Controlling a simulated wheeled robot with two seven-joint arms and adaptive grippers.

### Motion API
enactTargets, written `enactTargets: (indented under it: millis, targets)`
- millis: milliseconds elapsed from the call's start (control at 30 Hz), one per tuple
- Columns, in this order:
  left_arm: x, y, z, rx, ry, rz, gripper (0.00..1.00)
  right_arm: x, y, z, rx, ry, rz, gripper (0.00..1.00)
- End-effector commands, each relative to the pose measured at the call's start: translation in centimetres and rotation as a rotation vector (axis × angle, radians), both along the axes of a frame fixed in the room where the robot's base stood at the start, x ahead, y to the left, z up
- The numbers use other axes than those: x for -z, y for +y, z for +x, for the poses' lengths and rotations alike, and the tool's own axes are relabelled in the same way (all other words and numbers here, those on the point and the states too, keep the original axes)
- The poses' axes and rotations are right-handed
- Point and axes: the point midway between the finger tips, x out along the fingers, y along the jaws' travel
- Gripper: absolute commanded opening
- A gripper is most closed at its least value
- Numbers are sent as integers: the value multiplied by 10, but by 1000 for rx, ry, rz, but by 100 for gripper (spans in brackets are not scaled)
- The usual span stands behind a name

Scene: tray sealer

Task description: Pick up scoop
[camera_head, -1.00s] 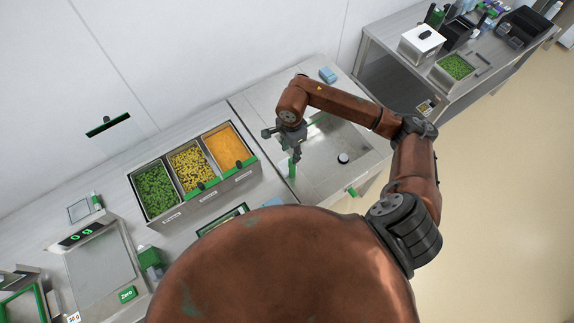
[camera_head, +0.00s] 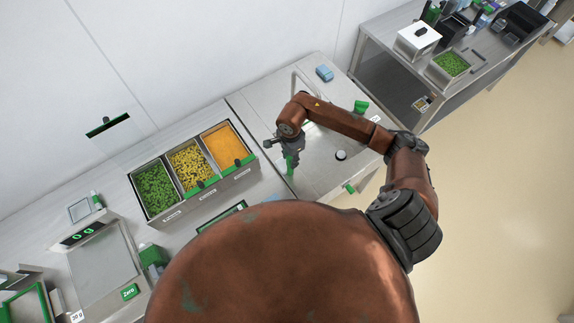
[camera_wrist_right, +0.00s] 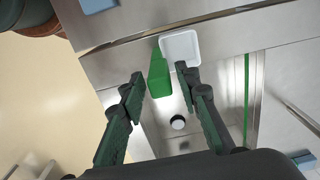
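The scoop looks like a bright green handle (camera_wrist_right: 159,73) with a white square bowl (camera_wrist_right: 181,47) beside it, at the near end of the sink in the right wrist view. In the head view its green handle (camera_head: 290,165) shows below my right gripper (camera_head: 288,149); the bowl is hidden there. In the right wrist view my right gripper (camera_wrist_right: 158,75) is open, its two dark fingers apart on either side of the handle. I see no grip on it, and cannot tell how deep the handle sits between the fingers. My left gripper is not in view.
A steel sink with a black and white drain piece (camera_head: 341,155) lies under the arm. Bins of food (camera_head: 224,184) stand to the left. A blue sponge (camera_head: 324,73) lies at the back, a green object (camera_head: 361,106) at the right. A scale (camera_head: 103,268) is farther left.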

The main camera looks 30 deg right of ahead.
Motion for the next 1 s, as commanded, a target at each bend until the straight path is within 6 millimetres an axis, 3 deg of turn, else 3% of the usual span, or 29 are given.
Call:
enactTargets:
  millis: [400, 767, 1000]
  targets:
    - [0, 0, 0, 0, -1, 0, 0, 0, 1, 0, -1, 0, 1, 0]
    - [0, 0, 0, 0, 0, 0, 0, -1, 0, 1, -1, -1, 1, 0]
    - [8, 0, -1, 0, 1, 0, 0, -19, -1, 2, -2, -5, -2, 0]
